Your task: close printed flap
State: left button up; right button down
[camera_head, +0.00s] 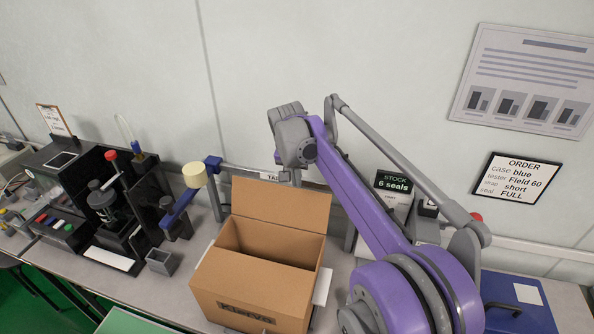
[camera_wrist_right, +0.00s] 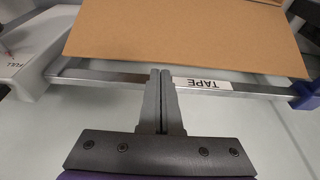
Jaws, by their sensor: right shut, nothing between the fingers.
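An open cardboard box (camera_head: 250,290) stands on the bench in the head view, with dark print reading roughly "Klervo" on its near side. Its rear flap (camera_head: 280,204) stands upright and looks plain from this side; whether its other side is printed cannot be seen. A large cardboard panel (camera_wrist_right: 185,35) fills the top of the right wrist view. My right gripper (camera_head: 290,178) is behind and above the rear flap. Its fingers (camera_wrist_right: 161,73) are shut and empty, with their tips close to the panel's edge; contact cannot be told. My left gripper is not in view.
A metal rail with a "TAPE" label (camera_wrist_right: 203,84) runs behind the box. A blue arm with a cream roll (camera_head: 194,175) stands to the left, near black test equipment (camera_head: 105,205). A blue case (camera_head: 520,305) lies at the right. The wall is close behind.

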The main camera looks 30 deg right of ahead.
aim_at(293, 190)
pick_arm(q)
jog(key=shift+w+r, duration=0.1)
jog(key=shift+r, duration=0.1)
pick_arm(e)
jog(key=shift+s+a+r, duration=0.4)
jog(key=shift+s+a, duration=0.1)
jog(key=shift+a, duration=0.2)
jog(key=shift+s+a, duration=0.1)
jog(key=shift+s, duration=0.05)
